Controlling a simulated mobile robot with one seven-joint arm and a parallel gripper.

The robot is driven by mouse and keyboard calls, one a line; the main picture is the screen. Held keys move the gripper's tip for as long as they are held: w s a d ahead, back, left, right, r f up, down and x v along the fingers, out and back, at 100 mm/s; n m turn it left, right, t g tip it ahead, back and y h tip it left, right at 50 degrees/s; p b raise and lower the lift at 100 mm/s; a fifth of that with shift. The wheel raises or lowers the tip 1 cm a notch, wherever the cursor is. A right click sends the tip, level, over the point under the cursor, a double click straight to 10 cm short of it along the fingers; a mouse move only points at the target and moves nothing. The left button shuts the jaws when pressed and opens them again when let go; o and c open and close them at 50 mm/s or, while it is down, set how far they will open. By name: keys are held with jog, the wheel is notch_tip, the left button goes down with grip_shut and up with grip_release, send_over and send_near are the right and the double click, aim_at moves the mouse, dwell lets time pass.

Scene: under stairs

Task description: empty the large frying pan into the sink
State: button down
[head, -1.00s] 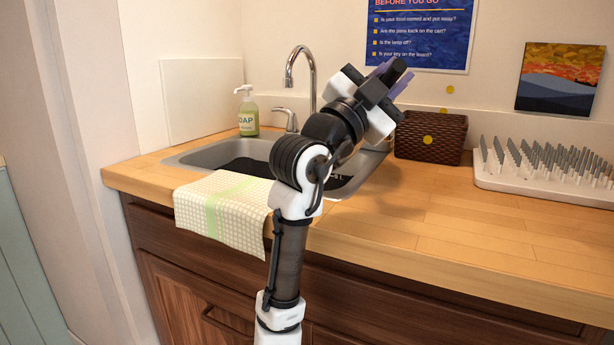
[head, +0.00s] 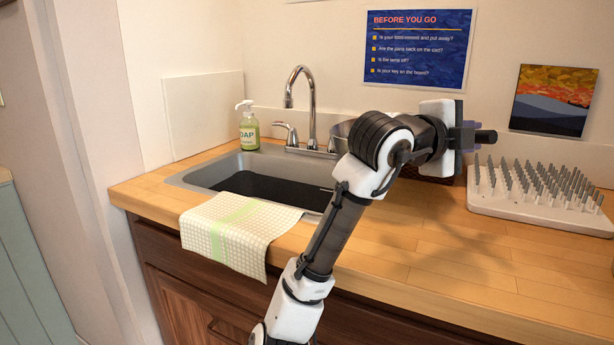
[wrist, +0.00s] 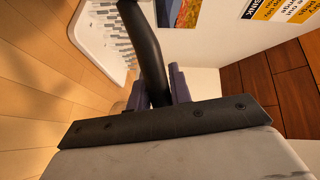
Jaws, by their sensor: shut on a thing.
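My gripper (head: 467,137) is raised over the counter, right of the sink. In the wrist view its purple fingers (wrist: 160,92) are shut on a curved black handle (wrist: 149,48). The steel sink (head: 205,177) is left of my gripper. Its inside looks dark, and my arm covers part of its right side.
A checked towel (head: 232,232) hangs over the counter's front edge. The faucet (head: 312,105) and soap bottle (head: 249,130) stand behind the sink. A metal vessel (head: 343,130) is partly hidden by my arm. A white pegged rack (head: 500,207) is at right. The front counter (head: 420,250) is clear.

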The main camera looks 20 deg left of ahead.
jog(key=d+r+p, duration=0.1)
jog(key=p, duration=0.1)
jog(key=r+y+p, duration=0.1)
jog(key=p, duration=0.2)
jog(key=shift+w+d+r+m+g, duration=0.35)
jog(key=shift+w+m+g, duration=0.05)
